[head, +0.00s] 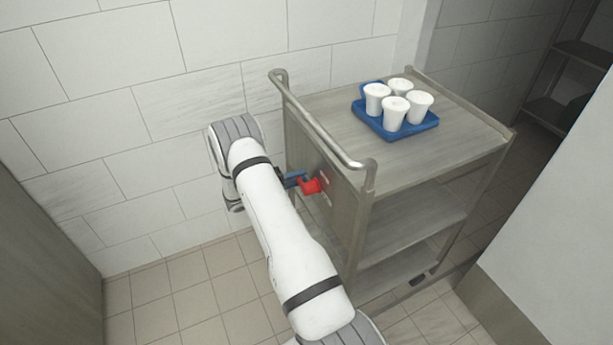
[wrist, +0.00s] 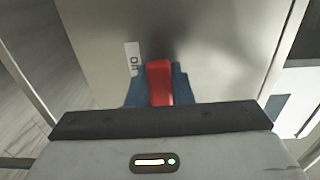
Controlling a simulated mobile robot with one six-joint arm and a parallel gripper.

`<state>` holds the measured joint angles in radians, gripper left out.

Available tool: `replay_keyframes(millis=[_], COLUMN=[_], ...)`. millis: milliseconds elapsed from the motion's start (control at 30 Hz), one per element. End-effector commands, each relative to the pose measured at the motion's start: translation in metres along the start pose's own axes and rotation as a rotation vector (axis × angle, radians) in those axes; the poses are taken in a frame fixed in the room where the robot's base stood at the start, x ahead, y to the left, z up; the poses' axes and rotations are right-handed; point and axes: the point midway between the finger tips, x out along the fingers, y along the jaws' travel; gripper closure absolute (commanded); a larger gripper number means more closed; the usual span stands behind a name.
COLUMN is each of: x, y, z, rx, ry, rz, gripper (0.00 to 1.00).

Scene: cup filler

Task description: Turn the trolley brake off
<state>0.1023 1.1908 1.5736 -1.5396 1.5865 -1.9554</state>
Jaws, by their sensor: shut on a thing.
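The trolley (head: 345,215) stands against the tiled wall, with a bar handle (head: 325,135) along its near end. The red brake lever (head: 312,186) is on the trolley's end panel, below the handle. It also shows in the wrist view (wrist: 159,82), between the blue fingers. My gripper (head: 296,181) is shut on the red lever, one finger on each side of it; it also shows in the wrist view (wrist: 158,88).
A blue tray (head: 425,125) with several white cups (head: 396,108) stands on the trolley's top. A white wall or panel (head: 570,210) is at the right. Shelves (head: 575,75) are at the far right back. Tiled floor (head: 175,300) is open at the lower left.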

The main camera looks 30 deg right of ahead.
Motion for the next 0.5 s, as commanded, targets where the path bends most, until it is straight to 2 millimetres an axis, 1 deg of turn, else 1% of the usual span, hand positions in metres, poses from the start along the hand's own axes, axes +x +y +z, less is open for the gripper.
replay_keyframes(millis=[33,400,433,500], x=[-0.0031,-0.0054,-0.0055,-0.0057], y=[0.0061,0.0067,0.0067,0.0063], z=[-0.0041,-0.0025,-0.0024,-0.0020], rx=[-0.017,-0.020,-0.020,-0.019], ry=[0.002,-0.005,-0.005,-0.005], rz=[0.004,0.006,0.006,0.006], gripper=[1.00,1.00,0.78,0.72])
